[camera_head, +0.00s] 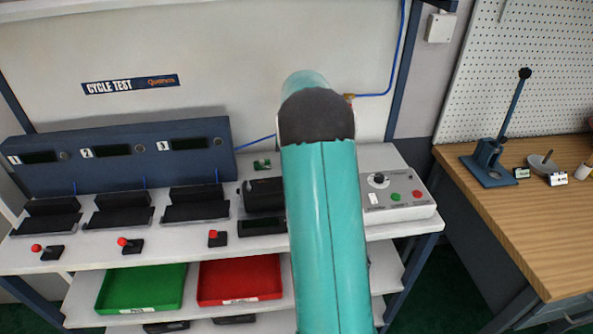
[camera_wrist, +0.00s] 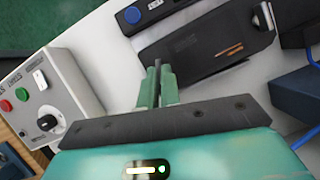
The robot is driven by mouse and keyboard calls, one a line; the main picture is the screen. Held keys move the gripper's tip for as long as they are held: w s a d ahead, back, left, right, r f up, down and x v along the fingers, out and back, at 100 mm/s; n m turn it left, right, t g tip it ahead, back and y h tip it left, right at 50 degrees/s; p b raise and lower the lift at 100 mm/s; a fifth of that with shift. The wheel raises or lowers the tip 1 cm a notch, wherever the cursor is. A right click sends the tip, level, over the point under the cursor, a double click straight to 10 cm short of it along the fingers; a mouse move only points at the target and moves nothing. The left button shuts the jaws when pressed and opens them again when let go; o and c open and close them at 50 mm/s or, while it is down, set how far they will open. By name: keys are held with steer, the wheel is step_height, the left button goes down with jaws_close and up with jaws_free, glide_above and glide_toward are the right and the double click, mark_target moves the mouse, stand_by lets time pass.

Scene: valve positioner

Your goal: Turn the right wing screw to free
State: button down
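I cannot make out the right wing screw for certain in either view. A black device (camera_wrist: 200,48) with two thin copper-coloured strips lies on the white bench in the wrist view, just beyond my gripper. A small pale metallic part (camera_wrist: 263,17) shows at its upper right edge; I cannot tell if it is a wing screw. In the head view a black device (camera_head: 262,194) stands on the bench, partly covered by my teal arm. My gripper (camera_wrist: 158,68) shows in the wrist view with its green fingers together and nothing visible between them. The arm hides it in the head view.
A grey control box (camera_head: 395,195) with a knob and red and green buttons stands right of my arm. Several black cradles (camera_head: 118,208) and red-knobbed levers are at left. Green (camera_head: 140,290) and red (camera_head: 240,280) trays sit below. A wooden bench (camera_head: 530,210) is at right.

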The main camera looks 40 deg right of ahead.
steer(key=shift+w+a+n+g+h, duration=0.1)
steer(key=shift+n+g+h, duration=0.25)
steer(key=shift+n, duration=0.95)
steer(key=c, duration=1.6)
jaws_free()
steer(key=v, duration=1.3)
steer(key=shift+w+r, duration=0.15)
steer(key=shift+r, duration=0.2)
